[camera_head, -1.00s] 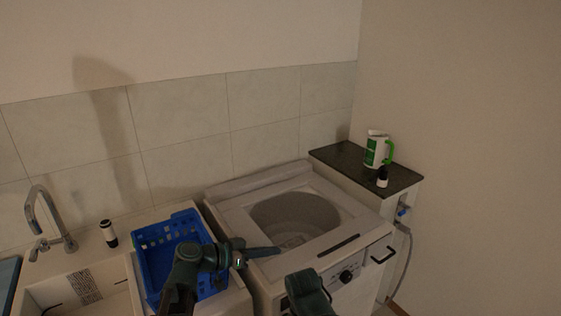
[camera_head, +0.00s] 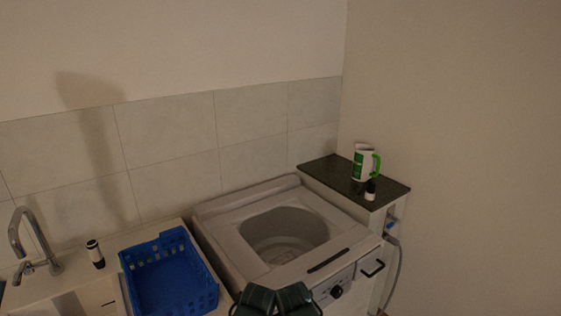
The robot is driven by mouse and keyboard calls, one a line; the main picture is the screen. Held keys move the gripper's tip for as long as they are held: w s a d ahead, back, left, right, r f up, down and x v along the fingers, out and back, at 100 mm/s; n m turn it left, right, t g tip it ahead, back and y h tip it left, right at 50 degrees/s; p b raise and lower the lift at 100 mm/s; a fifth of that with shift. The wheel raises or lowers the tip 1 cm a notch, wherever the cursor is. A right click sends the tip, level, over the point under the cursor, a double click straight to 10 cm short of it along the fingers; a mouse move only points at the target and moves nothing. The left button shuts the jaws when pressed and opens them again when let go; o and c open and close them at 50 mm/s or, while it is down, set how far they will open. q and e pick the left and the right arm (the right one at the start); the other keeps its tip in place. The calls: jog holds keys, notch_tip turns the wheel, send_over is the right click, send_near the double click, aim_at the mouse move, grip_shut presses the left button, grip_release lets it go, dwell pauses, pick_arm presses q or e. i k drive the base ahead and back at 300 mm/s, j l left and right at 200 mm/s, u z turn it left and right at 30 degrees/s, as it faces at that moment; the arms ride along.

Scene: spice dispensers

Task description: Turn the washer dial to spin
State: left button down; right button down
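The white top-loading washer (camera_head: 237,243) stands in the lower middle with its drum (camera_head: 285,235) open to view. Its black dial (camera_head: 337,291) is on the front panel, below the dark strip on the top edge. Dark green parts of my arms show at the bottom edge, just left of the dial. The fingers of both grippers are out of the picture. I cannot tell which mark the dial points to.
A blue basket (camera_head: 215,291) stands left of the washer. A sink tap (camera_head: 20,240) and a small dark bottle (camera_head: 95,254) are farther left. A dark-topped stand (camera_head: 325,170) at right holds a white-green jug (camera_head: 359,165) and a small bottle (camera_head: 370,190). A black handle (camera_head: 373,268) juts from the front.

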aim_at(337, 291)
jog(key=k+j+z, duration=0.1)
jog(key=k+z, duration=0.25)
jog(key=i+j+z, duration=0.15)
jog(key=i+z, duration=0.15)
jog(key=i, duration=0.1)
